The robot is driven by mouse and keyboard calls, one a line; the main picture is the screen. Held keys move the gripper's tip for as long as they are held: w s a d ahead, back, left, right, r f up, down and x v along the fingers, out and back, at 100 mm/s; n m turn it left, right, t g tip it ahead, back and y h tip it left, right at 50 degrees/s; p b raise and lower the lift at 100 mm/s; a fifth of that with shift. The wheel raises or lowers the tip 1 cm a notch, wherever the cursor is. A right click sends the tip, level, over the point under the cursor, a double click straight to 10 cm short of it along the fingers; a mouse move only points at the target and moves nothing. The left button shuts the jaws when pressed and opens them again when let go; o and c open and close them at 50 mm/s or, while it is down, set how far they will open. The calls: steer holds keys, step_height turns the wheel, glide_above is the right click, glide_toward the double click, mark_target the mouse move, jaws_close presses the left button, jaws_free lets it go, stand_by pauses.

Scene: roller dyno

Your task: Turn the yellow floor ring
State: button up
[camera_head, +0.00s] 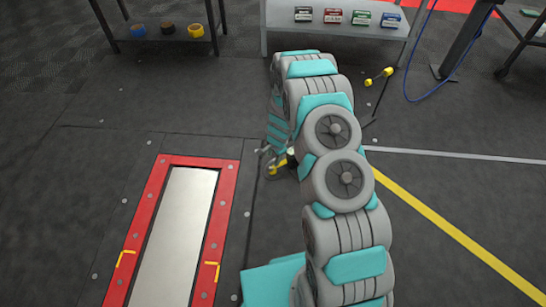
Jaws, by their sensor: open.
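A small yellow piece (281,163), which looks like part of the yellow floor ring, shows low on the dark floor just right of the red frame. My arm covers its right side, so its full shape and angle are hidden. My gripper (267,160) points down at the end of my arm, right at this yellow piece. The jaws are open, but small and partly hidden. I cannot tell whether they touch the piece or are around it.
A red floor frame (229,190) surrounds a pale metal plate (178,235) at left. A yellow-ended tool (380,75) lies on the floor beyond my arm. A grey shelf (345,27) holds several small boxes. A blue hose (420,92) lies at upper right.

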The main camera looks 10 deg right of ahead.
steer(key=r, duration=0.3)
steer(key=s+r, duration=0.1)
steer(key=r, duration=0.1)
steer(key=shift+d+r, duration=0.25)
steer(key=shift+r, duration=0.05)
steer(key=s+a+r+n+g+y, duration=0.1)
steer(key=s+a+r+n, duration=0.15)
steer(key=s+r, duration=0.45)
steer(key=s+a+r+n, duration=0.1)
steer(key=s+r+n, duration=0.2)
steer(key=r, duration=0.8)
steer(key=s+a+r+n+g+y, duration=0.1)
steer(key=s+a+r+n, duration=0.1)
steer(key=s+r, duration=0.5)
steer(key=s+d+r+n+h, duration=0.1)
steer(key=s+r, duration=0.3)
steer(key=s, duration=0.4)
steer(key=s+d+r+n+g+h, duration=0.1)
steer(key=s+d+r+n, duration=0.1)
steer(key=s+r, duration=0.3)
steer(key=s+d+r+n, duration=0.2)
steer(key=s+r, duration=0.3)
steer(key=s, duration=0.6)
steer(key=shift+s+n+g+h, duration=0.3)
steer(key=shift+n+g+h, duration=0.1)
steer(key=shift+n, duration=0.15)
